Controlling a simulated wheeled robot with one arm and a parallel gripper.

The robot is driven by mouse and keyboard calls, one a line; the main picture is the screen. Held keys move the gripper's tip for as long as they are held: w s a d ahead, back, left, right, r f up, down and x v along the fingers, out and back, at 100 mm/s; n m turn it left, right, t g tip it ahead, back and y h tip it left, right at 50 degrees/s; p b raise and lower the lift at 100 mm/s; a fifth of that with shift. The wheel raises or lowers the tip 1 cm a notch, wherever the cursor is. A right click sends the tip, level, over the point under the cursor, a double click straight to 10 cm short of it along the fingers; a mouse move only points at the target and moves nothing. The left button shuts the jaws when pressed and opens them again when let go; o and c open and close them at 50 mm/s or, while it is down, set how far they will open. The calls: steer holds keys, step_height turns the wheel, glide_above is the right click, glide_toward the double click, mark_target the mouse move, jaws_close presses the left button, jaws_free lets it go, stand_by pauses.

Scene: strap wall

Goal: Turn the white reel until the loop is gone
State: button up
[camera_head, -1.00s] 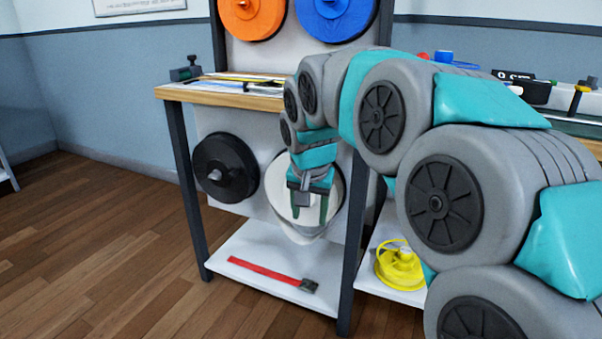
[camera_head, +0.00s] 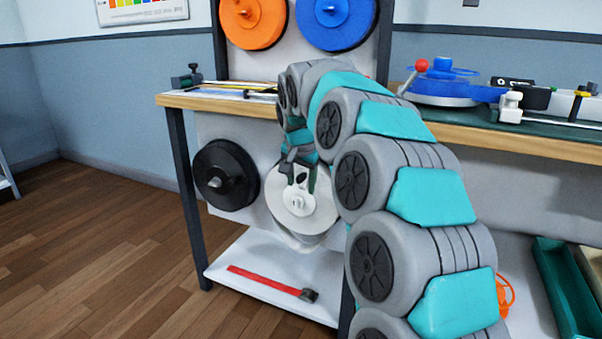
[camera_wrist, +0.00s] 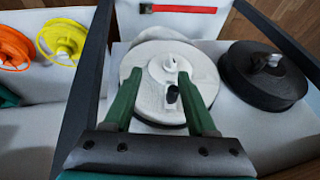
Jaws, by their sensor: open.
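The white reel (camera_head: 318,215) is mounted on the lower part of the pale panel, with a light hub and a dark knob (camera_wrist: 172,94) on its face. It also fills the middle of the wrist view (camera_wrist: 148,90). A slack white strap loop (camera_head: 300,243) hangs below the reel; in the wrist view it shows beyond the far rim. My gripper (camera_head: 301,184) is in front of the reel's upper part. Its green fingers (camera_wrist: 157,80) are apart, with the hub and knob in the space between them. Whether a finger touches the reel, I cannot tell.
A black reel (camera_head: 225,176) is left of the white one. Orange (camera_head: 252,20) and blue (camera_head: 336,22) reels are above the wooden bench (camera_head: 225,101). A red strap (camera_head: 268,281) lies on the low shelf (camera_head: 240,260). Dark posts flank the panel.

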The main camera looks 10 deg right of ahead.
mark_target(301, 175)
steer(key=shift+w+d, duration=0.2)
steer(key=shift+w, duration=0.9)
steer(key=shift+w+d, duration=0.25)
steer(key=shift+w, duration=0.8)
steer(key=shift+w+d, duration=0.2)
steer(key=shift+w, duration=0.9)
steer(key=shift+w+f, duration=0.2)
steer(key=shift+f, duration=0.3)
steer(key=shift+c, duration=0.3)
jaws_close()
